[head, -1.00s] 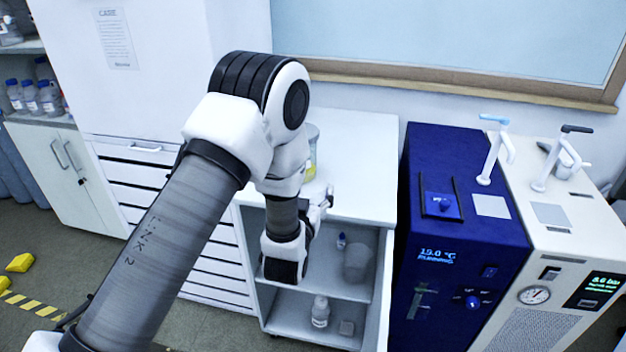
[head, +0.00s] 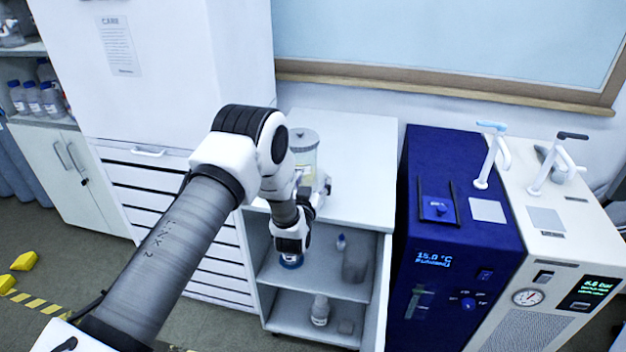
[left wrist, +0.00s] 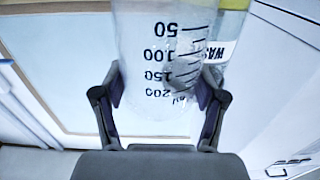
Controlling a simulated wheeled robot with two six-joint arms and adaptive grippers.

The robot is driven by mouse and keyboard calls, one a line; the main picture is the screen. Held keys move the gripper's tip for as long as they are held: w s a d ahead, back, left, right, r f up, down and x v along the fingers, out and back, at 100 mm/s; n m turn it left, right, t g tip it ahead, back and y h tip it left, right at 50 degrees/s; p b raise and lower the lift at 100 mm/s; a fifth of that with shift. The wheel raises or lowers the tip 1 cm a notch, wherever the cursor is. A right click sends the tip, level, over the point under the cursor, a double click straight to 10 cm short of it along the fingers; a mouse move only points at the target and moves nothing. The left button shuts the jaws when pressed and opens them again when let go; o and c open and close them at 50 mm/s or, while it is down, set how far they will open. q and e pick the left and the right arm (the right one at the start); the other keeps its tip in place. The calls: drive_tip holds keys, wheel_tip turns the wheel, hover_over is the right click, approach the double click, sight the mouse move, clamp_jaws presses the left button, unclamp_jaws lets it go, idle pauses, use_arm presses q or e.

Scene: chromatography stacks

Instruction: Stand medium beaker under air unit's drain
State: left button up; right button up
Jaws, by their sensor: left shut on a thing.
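A clear glass beaker (left wrist: 145,75) with black graduations up to 200 ml fills the middle of the left wrist view. My left gripper (left wrist: 160,88) is shut on it, one finger on each side. In the head view my left gripper (head: 318,190) is at the front of the white counter, and the beaker is hard to make out there. The cream air unit (head: 545,255), with a pressure gauge and bar display, stands at the right. On its top are a white tap with a black handle (head: 557,165) and a pale square pad (head: 546,219). My right gripper is not in view.
A lidded waste jar (head: 303,147) stands on the counter (head: 355,160) beside my gripper. Open shelves (head: 280,310) below hold bottles and containers. A dark blue unit (head: 460,190) with its own blue-handled tap (head: 492,155) stands between the counter and the air unit.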

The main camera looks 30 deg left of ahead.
use_arm(q)
drive_tip(key=shift+s+f+b, duration=0.1)
drive_tip(key=shift+f+b, duration=0.15)
drive_tip(key=shift+b, duration=0.05)
drive_tip(key=o, duration=1.3)
drive_tip(key=shift+r, duration=0.1)
